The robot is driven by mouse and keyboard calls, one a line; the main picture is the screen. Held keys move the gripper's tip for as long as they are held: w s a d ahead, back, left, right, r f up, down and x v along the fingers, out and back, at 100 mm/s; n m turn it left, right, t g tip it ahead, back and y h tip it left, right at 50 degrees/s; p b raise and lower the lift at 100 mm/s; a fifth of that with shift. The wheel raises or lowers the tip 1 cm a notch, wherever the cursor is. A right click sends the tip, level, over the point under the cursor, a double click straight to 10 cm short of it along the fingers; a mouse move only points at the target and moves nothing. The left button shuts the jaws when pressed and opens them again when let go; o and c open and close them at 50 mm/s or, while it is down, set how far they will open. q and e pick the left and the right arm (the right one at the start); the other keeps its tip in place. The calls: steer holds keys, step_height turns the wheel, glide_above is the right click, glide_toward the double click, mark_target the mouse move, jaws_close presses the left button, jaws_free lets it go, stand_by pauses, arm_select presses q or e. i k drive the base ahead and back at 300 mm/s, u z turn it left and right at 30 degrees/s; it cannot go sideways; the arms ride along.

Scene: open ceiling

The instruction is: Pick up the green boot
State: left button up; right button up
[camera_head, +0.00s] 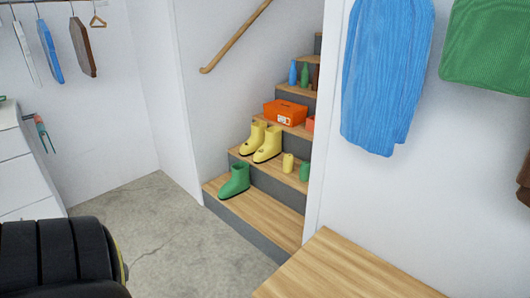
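The green boot (235,181) stands upright on the lowest wooden stair step (265,213), near that step's left side. Its toe points to the lower left. Only one green boot shows. Neither of my grippers is in the head view. A dark ribbed part at the lower left looks like part of my own body.
Yellow boots (267,143), a yellow cup-like item (288,163) and a green one (304,172) stand one step up. An orange box (285,113) sits higher. A wooden bench top (340,270) is at front right. The concrete floor (170,235) before the stairs is clear.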

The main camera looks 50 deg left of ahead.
mark_target(240, 183)
steer(key=k, duration=1.05)
steer(key=u, duration=0.95)
steer(key=i, duration=0.9)
steer(key=u, duration=0.7)
